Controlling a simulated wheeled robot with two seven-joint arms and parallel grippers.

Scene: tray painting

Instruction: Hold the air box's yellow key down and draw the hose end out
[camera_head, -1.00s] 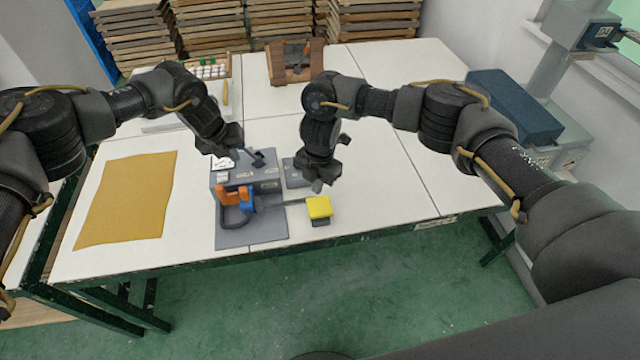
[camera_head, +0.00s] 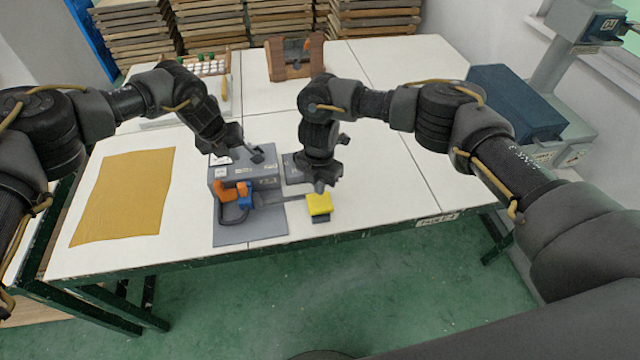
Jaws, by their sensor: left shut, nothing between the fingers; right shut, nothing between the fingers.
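The grey air box (camera_head: 245,180) stands on a grey base plate (camera_head: 255,232) at the table's front edge. Its yellow key (camera_head: 318,203) sits on an arm to the right of the box. An orange part (camera_head: 229,192) and a blue part (camera_head: 246,194) are at the box's front, with a dark looped hose (camera_head: 231,220) below them. My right gripper (camera_head: 320,186) is shut and empty, its tip just behind and above the yellow key; I cannot tell whether they touch. My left gripper (camera_head: 256,156) is shut and empty over the box's top.
A yellow-brown mat (camera_head: 125,195) lies on the table to the left. A wooden stand (camera_head: 294,58) and a tray of small items (camera_head: 212,66) are at the back. A dark blue box (camera_head: 515,100) is at the right. The table right of the key is clear.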

